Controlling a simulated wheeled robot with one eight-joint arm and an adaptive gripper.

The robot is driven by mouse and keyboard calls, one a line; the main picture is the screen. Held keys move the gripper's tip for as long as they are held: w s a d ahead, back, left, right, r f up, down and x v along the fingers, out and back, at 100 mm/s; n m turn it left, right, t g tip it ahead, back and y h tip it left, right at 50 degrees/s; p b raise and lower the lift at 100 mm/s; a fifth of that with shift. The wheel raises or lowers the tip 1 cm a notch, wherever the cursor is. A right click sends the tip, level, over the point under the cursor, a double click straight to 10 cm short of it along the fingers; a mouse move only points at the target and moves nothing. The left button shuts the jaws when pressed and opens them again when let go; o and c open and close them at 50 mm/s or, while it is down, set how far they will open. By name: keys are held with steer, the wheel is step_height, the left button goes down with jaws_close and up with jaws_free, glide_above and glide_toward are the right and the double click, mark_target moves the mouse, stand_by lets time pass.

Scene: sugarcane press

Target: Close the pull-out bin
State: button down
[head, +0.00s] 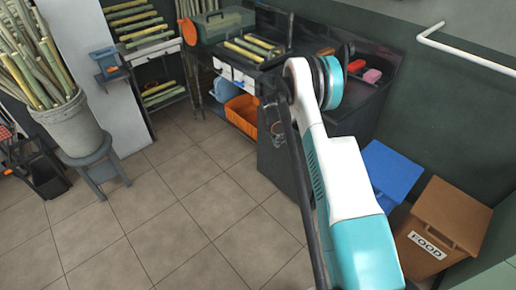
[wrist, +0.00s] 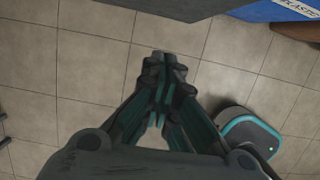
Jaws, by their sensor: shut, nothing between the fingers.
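I cannot tell for sure which thing is the pull-out bin. A dark cabinet front (head: 278,178) stands under the counter in the head view, partly hidden by my arm. A dark panel (wrist: 165,8) crosses the top of the wrist view, ahead of my gripper. My gripper (wrist: 163,68) is shut and empty above the tiled floor, its fingertips apart from that panel in the picture. In the head view I cannot make out the gripper clearly.
A blue bin (head: 390,172) and a brown bin (head: 445,222) labelled FOOD stand at the right wall. An orange crate (head: 242,113) sits under the counter. A cane bucket (head: 75,125) rests on a stool (head: 93,166) at left. The middle floor is clear.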

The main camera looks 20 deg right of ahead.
steer(key=w+d+f+b, duration=0.2)
steer(key=d+f+b, duration=0.3)
steer(key=f, duration=0.4)
steer(key=shift+d, duration=0.55)
steer(key=shift+r, duration=0.1)
